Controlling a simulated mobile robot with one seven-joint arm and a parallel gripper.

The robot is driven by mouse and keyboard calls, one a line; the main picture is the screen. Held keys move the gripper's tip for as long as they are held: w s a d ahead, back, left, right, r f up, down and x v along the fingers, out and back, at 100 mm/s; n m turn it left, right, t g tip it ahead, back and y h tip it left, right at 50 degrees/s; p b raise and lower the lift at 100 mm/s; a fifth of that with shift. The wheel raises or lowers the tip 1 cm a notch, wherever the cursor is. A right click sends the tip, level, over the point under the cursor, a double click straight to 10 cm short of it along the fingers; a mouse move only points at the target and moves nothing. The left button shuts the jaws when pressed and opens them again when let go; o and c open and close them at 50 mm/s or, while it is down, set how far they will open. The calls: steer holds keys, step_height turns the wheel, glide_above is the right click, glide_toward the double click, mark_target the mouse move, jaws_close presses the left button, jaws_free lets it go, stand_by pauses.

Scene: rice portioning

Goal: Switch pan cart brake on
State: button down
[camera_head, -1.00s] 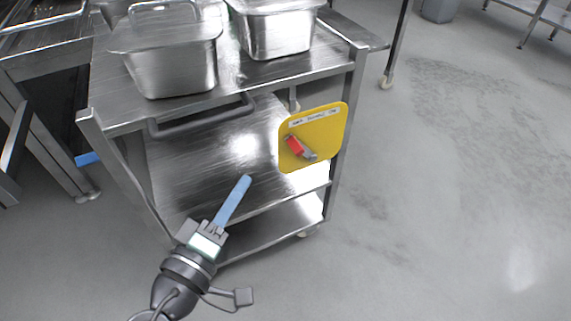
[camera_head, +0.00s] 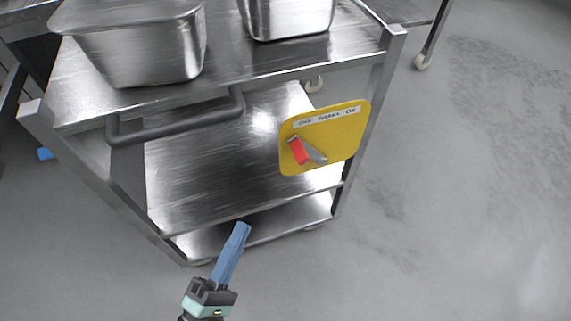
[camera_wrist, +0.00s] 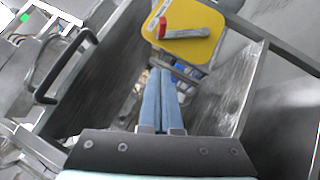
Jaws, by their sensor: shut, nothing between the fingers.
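The steel pan cart (camera_head: 240,72) stands in front of me. A yellow plate (camera_head: 342,140) hangs at its right front side with a white label strip. On the plate sits the brake lever (camera_head: 300,152), grey with a red part at its upper left end. In the wrist view the plate (camera_wrist: 205,48) is at the top, with the lever (camera_wrist: 185,33) lying across it, its red part at the left. My gripper (camera_head: 241,228) has blue fingers held together and empty. It is below and left of the plate, apart from it; the fingers (camera_wrist: 161,72) point toward the plate's lower left.
Steel pans (camera_head: 150,50) stand on the cart top. A dark handle bar (camera_head: 175,120) sticks out at the cart's front left. Lower shelves (camera_head: 200,175) are bare. Open floor (camera_head: 470,200) lies to the right.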

steer(key=s+d+b+x, duration=0.1)
steer(key=d+b+x, duration=0.1)
steer(key=x, duration=1.1)
steer(key=shift+s+d+r+b, duration=0.2)
steer(key=shift+d+r+b, duration=0.1)
steer(key=shift+b, duration=0.1)
steer(key=shift+r, duration=0.15)
